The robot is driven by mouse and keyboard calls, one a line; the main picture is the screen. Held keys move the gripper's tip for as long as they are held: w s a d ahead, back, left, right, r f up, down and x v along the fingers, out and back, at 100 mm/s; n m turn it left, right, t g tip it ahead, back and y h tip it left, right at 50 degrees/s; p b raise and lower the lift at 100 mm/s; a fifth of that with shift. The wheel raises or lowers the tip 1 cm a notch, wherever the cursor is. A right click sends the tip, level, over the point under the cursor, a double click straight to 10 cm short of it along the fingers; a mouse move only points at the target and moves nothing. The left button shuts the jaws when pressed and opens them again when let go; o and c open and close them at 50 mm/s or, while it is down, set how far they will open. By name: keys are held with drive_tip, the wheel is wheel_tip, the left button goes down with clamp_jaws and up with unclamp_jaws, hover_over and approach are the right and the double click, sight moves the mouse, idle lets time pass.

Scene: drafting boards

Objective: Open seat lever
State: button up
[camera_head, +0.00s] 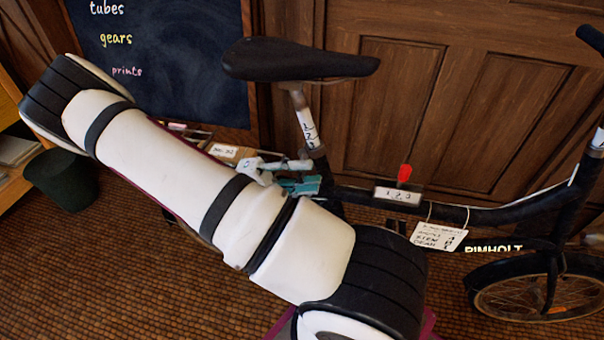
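A bicycle stands in front of a wooden panel, with a black saddle (300,62) on a seat post (307,125) that carries handwritten marks. A pale grey-blue bar (288,165) sticks out to the left from the foot of the seat post; it looks like the seat lever, closely surrounded by other parts. Just below it are teal pieces (301,186), probably the fingers of my gripper, beside the seat clamp. My white arm covers the rest of the gripper. I cannot tell whether the fingers touch the lever or how far apart they are.
A red knob (404,173) stands on a labelled block on the bicycle frame (480,215). A paper tag (438,237) hangs below it. A chalkboard (170,60) is behind. A dark bin (65,178) stands at left. Brown floor (110,280) is clear at lower left.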

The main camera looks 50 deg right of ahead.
drive_tip(key=shift+w+a+f, duration=0.1)
drive_tip(key=shift+w+f, duration=0.05)
drive_tip(key=shift+w, duration=0.15)
drive_tip(key=w+a, duration=0.5)
drive_tip(key=w, duration=0.6)
drive_tip(key=shift+a, duration=0.35)
